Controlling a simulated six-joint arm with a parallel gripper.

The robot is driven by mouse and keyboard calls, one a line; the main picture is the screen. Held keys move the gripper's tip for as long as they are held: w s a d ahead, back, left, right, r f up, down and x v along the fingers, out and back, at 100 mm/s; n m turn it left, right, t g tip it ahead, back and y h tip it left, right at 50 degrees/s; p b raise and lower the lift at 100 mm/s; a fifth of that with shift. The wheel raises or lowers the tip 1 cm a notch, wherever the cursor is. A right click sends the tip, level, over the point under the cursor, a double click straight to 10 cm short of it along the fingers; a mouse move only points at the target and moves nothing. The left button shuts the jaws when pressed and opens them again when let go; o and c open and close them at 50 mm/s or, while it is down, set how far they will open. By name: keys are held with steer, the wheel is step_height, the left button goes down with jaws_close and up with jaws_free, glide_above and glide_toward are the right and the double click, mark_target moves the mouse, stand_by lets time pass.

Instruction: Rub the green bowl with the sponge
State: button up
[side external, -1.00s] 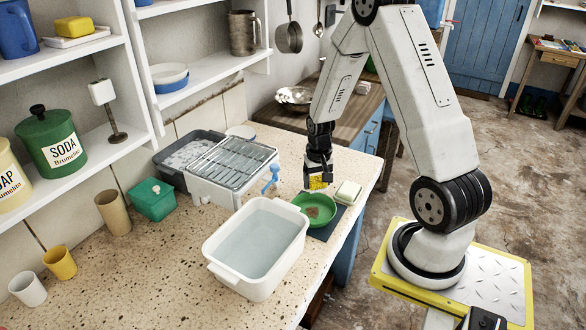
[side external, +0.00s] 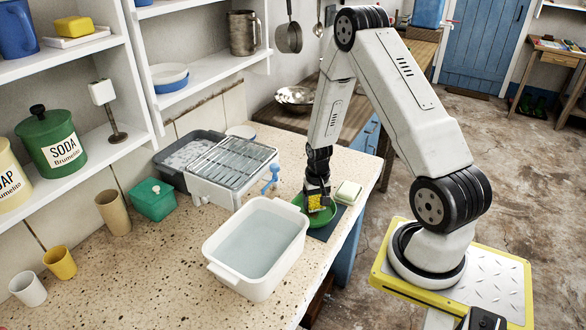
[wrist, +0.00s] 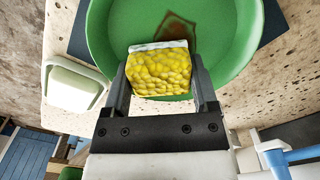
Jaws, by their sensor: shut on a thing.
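The green bowl (side external: 328,216) stands on a dark mat (side external: 334,228) near the counter's edge. In the wrist view the bowl (wrist: 105,35) fills the upper middle, with a brown stain (wrist: 180,27) on its inside. My gripper (side external: 317,198) is shut on the yellow sponge (side external: 316,203), one finger on each side. In the wrist view the sponge (wrist: 160,72) has a pale layer on its far side and is over the bowl's inside, close to the stain. Whether the sponge touches the bowl cannot be told.
A white basin of water (side external: 257,247) stands left of the bowl. A pale soap dish (side external: 348,193) is right behind it.

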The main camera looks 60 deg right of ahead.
mark_target(310, 216)
steer(key=shift+a+f, duration=0.15)
steer(key=shift+a, duration=0.25)
steer(key=shift+w+a+f, duration=0.1)
steer(key=shift+w+a, duration=0.05)
steer(key=shift+a, duration=1.35)
steer(key=d, duration=0.3)
steer(key=shift+d, duration=0.25)
steer(key=shift+s+d, duration=0.2)
steer(key=shift+s, duration=0.15)
steer(key=shift+w+a, duration=0.2)
steer(key=shift+a, duration=1.55)
steer(key=d, duration=0.3)
steer(key=shift+s+d, duration=0.1)
steer(key=shift+d, duration=0.15)
steer(key=shift+r, duration=4.05)
